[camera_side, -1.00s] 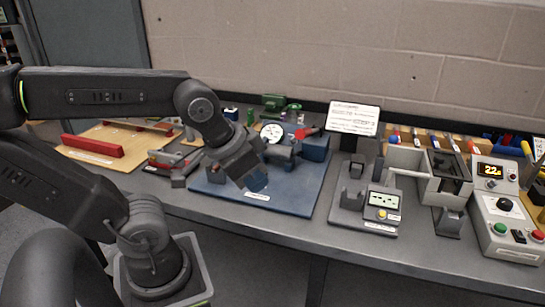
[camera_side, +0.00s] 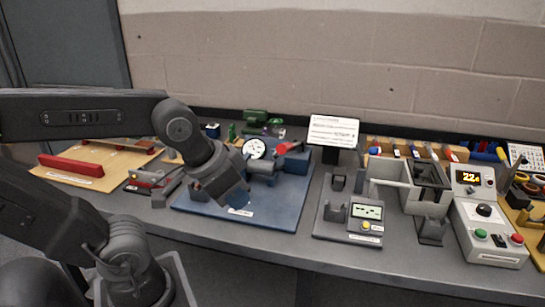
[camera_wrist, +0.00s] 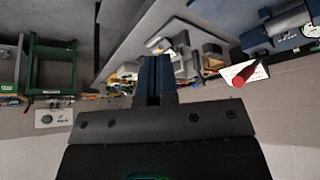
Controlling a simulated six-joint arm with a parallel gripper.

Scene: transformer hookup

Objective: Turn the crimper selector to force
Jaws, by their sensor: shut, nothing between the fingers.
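A crimper-like unit with a round white dial gauge (camera_side: 254,148) and a red lever (camera_side: 287,147) stands on a blue base plate (camera_side: 285,205). No selector or position marking on it can be made out. My gripper (camera_side: 239,200) points down over the front of this plate, in front of the gauge, and hides part of the unit. Its blue fingers are together and empty; they also show in the wrist view (camera_wrist: 154,62). A grey control box (camera_side: 486,240) at the right has a lit display, a black knob (camera_side: 484,209) and green and red buttons.
A small grey unit (camera_side: 345,220) with a screen and yellow button stands right of the blue plate. A white sign (camera_side: 333,130) stands behind it. A wooden board (camera_side: 110,165) with a red bar lies at the left. A brick wall (camera_side: 320,60) closes the back.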

